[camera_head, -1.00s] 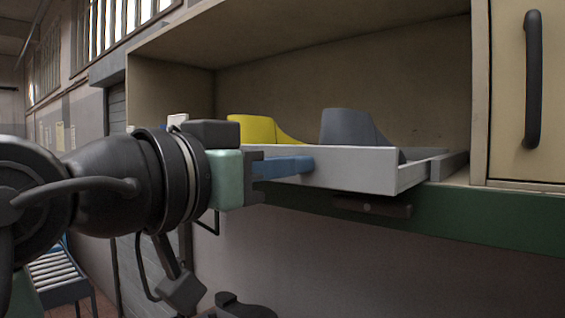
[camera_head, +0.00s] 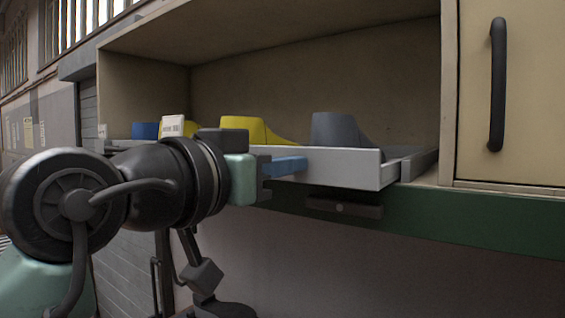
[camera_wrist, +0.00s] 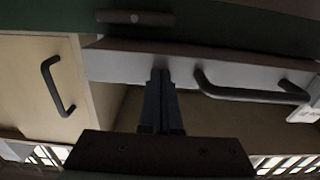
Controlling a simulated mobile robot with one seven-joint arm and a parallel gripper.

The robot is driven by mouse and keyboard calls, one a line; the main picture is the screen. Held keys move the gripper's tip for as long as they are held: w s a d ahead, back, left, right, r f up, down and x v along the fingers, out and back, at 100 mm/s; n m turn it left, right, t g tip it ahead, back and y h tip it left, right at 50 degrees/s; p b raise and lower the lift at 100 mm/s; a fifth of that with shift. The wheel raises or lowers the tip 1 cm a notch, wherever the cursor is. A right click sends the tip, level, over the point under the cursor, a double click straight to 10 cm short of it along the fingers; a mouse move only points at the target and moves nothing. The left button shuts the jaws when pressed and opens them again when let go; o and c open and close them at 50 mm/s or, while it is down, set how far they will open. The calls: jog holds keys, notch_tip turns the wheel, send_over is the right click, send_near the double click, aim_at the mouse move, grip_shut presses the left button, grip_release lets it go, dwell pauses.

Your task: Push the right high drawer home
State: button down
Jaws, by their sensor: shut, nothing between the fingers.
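The drawer (camera_head: 345,168) is a pale grey tray that still stands out a little from the shelf opening. A grey shoe last (camera_head: 335,130) and a yellow shoe last (camera_head: 245,128) show above its front. My gripper (camera_head: 303,164) is shut and empty, with its blue fingers up against the drawer front. In the wrist view, the closed fingertips (camera_wrist: 161,72) meet the pale drawer front (camera_wrist: 120,65), beside its dark bar handle (camera_wrist: 250,95) and apart from it. The handle is hidden in the head view.
A cabinet door with a dark vertical handle (camera_head: 497,85) is at the right, beyond an upright post. A green rail (camera_head: 450,220) runs under the shelf, with a dark bracket (camera_head: 343,205) below the drawer. A white labelled box (camera_head: 173,126) and a blue item (camera_head: 145,130) are at the left.

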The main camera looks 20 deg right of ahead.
jog(key=shift+w+d, duration=0.1)
jog(key=shift+p+x, duration=0.7)
jog(key=shift+x, duration=1.4)
jog(key=shift+d, duration=0.1)
jog(key=shift+p+x, duration=0.55)
jog(key=shift+x, duration=0.75)
jog(key=shift+a, duration=0.4)
jog(key=b+v, duration=0.2)
jog(key=v, duration=1.1)
jog(key=shift+s+b, duration=0.35)
jog(key=shift+a, duration=0.1)
